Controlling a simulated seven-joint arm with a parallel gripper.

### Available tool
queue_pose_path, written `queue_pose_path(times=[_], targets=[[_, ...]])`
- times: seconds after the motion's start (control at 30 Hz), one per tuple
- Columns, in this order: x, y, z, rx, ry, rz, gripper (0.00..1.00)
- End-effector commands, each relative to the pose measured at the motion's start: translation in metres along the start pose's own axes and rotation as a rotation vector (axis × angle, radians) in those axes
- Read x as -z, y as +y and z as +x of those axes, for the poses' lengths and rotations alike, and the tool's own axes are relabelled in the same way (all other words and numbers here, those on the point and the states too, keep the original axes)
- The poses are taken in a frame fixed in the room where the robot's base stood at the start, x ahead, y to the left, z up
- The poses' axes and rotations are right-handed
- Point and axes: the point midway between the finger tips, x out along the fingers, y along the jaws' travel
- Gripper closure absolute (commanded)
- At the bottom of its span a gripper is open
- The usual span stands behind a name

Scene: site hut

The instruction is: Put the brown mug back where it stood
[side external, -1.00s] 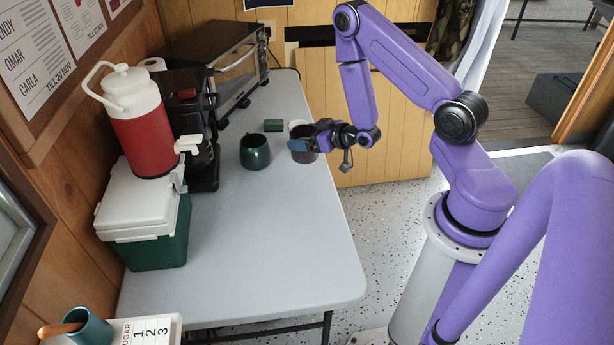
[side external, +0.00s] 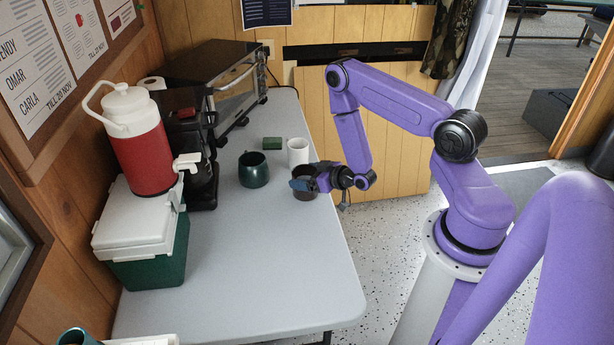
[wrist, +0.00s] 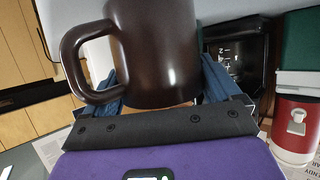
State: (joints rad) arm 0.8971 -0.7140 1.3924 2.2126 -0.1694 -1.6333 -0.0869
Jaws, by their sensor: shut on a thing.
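The brown mug (side external: 304,194) is near the right edge of the table in the side view, upright as far as I can see. My gripper (side external: 303,184) is shut on it, with a blue finger across its near side. In the wrist view the dark brown mug (wrist: 155,50) fills the space between the blue fingers of my gripper (wrist: 165,88), its handle out to the left. I cannot tell whether its base touches the table. A dark green mug (side external: 254,170) stands to its left, and a white mug (side external: 298,151) stands behind it.
The grey table (side external: 245,260) is clear in front of the mugs. A black coffee machine (side external: 192,150), a toaster oven (side external: 225,85), a red jug (side external: 139,150) and a green cooler (side external: 150,250) line the left side.

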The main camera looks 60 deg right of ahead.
Motion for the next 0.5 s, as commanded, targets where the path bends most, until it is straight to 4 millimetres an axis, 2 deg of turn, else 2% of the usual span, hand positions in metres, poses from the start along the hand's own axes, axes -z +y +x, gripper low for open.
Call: queue_pose_path(times=[0.37,0.4,0.43,0.5], targets=[[-0.0020,0.0002,0.0015,0.000,0.003,0.000,0.66],[-0.0031,0.0001,0.0014,0.000,0.000,0.000,0.03],[-0.0029,0.0001,0.0013,0.000,0.000,0.000,0.00],[-0.0028,0.0001,0.0013,0.000,0.000,0.000,0.00]])
